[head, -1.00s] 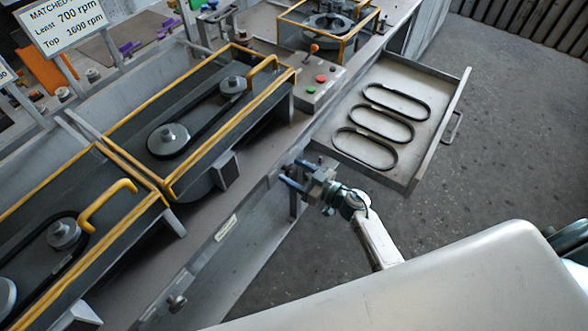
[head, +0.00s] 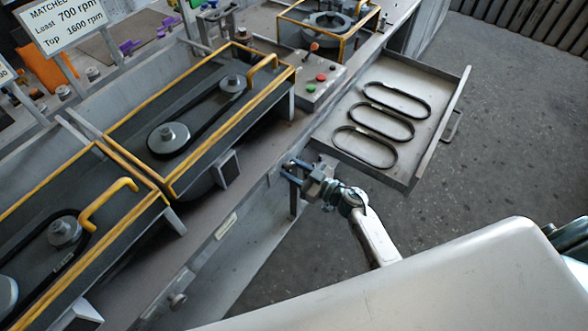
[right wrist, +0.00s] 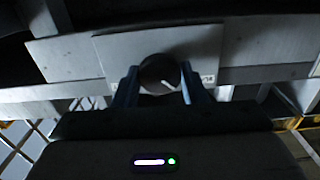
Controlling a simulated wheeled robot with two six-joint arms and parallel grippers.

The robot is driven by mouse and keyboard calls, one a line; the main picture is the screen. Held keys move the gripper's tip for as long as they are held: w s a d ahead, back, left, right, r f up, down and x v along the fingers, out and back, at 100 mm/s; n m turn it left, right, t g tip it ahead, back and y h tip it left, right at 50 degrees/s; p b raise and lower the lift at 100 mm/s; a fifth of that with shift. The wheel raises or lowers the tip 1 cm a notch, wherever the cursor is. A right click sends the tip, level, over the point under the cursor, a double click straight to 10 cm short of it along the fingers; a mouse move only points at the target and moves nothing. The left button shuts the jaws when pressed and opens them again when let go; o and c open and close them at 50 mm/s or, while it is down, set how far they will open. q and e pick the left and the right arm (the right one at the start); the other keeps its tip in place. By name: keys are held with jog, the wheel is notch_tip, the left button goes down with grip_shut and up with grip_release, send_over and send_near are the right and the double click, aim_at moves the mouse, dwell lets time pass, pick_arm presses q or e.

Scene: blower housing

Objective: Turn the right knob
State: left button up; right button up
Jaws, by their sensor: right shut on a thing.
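The right knob (right wrist: 160,74) is a dark round dial with a pale pointer line, on a grey plate on the front of the bench. In the right wrist view the pointer slants down to the right. My right gripper (right wrist: 158,88) has its two blue fingers either side of the knob, shut on it. In the head view my right gripper (head: 291,172) reaches the bench front, and its fingers hide most of the knob. Another knob (head: 177,300) sticks out of the bench front at lower left. My left gripper is not in view.
An open drawer (head: 436,146) with three black belts (head: 380,123) juts out just right of my right gripper. Yellow-framed belt housings (head: 170,190) stand on the bench. A control box (head: 318,84) with coloured buttons is behind. A sign (head: 66,22) reads 700 and 1600 rpm.

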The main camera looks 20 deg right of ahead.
jog(key=shift+n, duration=1.1)
jog(key=n, duration=0.2)
jog(key=shift+n, duration=0.4)
jog(key=n, duration=0.4)
jog(key=shift+f, duration=0.1)
jog(key=n+b, duration=0.2)
jog(key=n, duration=0.4)
jog(key=shift+s+a+f, duration=0.1)
jog(key=n+b, duration=0.2)
jog(key=n, duration=0.3)
jog(key=shift+n+b, duration=0.4)
jog(key=o, duration=1)
jog(key=shift+c, duration=0.2)
